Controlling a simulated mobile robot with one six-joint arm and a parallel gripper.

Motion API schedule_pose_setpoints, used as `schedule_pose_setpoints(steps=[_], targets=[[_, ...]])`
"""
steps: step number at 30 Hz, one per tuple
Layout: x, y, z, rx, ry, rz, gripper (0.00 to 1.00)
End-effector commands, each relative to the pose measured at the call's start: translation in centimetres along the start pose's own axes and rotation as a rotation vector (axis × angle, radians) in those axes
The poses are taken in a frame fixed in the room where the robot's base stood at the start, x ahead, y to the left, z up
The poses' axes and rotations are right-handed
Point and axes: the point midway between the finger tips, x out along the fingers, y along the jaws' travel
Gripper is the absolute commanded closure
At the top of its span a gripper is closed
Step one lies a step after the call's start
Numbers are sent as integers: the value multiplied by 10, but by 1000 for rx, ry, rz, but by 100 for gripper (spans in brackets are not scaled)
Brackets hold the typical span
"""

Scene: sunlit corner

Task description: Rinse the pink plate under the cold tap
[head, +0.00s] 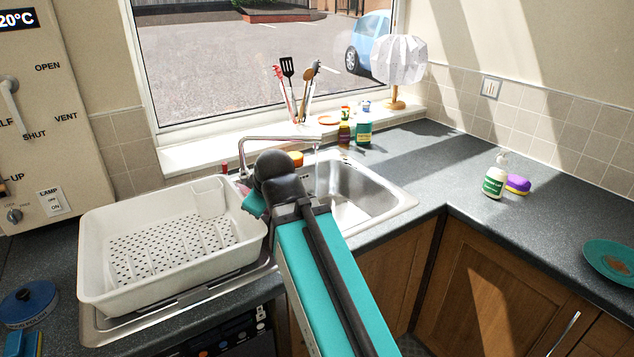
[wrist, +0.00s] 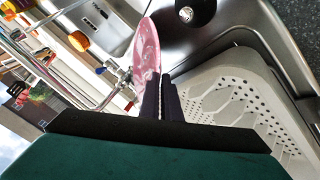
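In the wrist view, the pink plate (wrist: 147,55) is seen nearly edge-on with pale, shiny patches on its face. My gripper (wrist: 162,92) is shut on its rim; part of the plate is hidden by the fingers. In the head view my gripper (head: 258,203) is at the left side of the sink and the plate is mostly hidden behind it. The tap (head: 280,138) reaches over the sink basin (head: 375,190). A thin pale stream falls from its spout, right of my gripper. Red (wrist: 128,106) and blue (wrist: 100,70) tap handles show in the wrist view.
A white dish rack (head: 100,280) stands left of the sink. An orange item (head: 296,158) and bottles (head: 364,132) are behind the basin.

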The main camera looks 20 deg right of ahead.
Motion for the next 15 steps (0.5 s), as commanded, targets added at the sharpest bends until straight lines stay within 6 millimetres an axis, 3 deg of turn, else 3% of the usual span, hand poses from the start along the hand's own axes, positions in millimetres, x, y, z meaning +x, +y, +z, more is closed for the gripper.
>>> schedule_pose_setpoints(steps=[15], targets=[[-8,-12,9,-1,1,-5,100]])
